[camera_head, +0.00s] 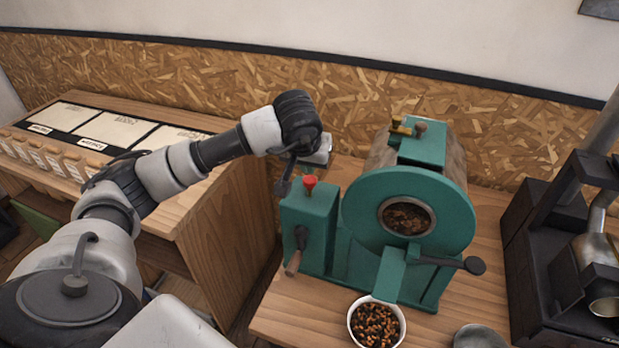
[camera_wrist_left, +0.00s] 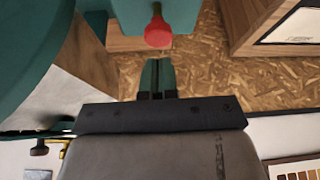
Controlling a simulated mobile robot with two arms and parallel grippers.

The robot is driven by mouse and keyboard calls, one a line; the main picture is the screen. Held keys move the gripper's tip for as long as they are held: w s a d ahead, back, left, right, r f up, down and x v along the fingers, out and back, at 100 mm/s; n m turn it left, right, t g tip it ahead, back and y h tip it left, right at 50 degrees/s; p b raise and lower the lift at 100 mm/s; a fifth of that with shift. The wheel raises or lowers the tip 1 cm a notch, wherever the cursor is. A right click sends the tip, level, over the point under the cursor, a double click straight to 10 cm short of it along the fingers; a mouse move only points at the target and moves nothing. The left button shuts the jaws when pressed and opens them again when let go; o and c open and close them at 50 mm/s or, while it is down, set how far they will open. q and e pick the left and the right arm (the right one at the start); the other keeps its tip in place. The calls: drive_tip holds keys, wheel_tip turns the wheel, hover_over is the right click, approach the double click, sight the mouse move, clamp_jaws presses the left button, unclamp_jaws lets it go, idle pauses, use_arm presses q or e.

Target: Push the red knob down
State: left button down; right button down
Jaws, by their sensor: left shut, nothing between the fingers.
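The red knob (camera_head: 310,182) stands on top of the teal box at the left of the roaster (camera_head: 455,205). It also shows in the left wrist view (camera_wrist_left: 158,35), just beyond my fingertips. My left gripper (camera_head: 283,188) points down and is shut and empty. In the left wrist view my shut fingers (camera_wrist_left: 157,64) appear apart from the knob by a small gap. My right gripper is not in view.
A bowl of beans (camera_head: 376,323) stands in front of the roaster. A wooden-handled lever (camera_head: 295,250) is on the box's front. A black machine (camera_head: 560,250) stands at the right. A wooden counter (camera_head: 215,205) with jars and labelled bins is at the left.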

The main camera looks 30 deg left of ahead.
sight(310, 180)
use_arm(q)
drive_tip(key=shift+f+b, duration=1.85)
drive_tip(key=shift+f, duration=0.3)
drive_tip(key=shift+r+p, duration=2.5)
drive_tip(key=shift+r, duration=1.6)
drive_tip(key=shift+f, duration=0.15)
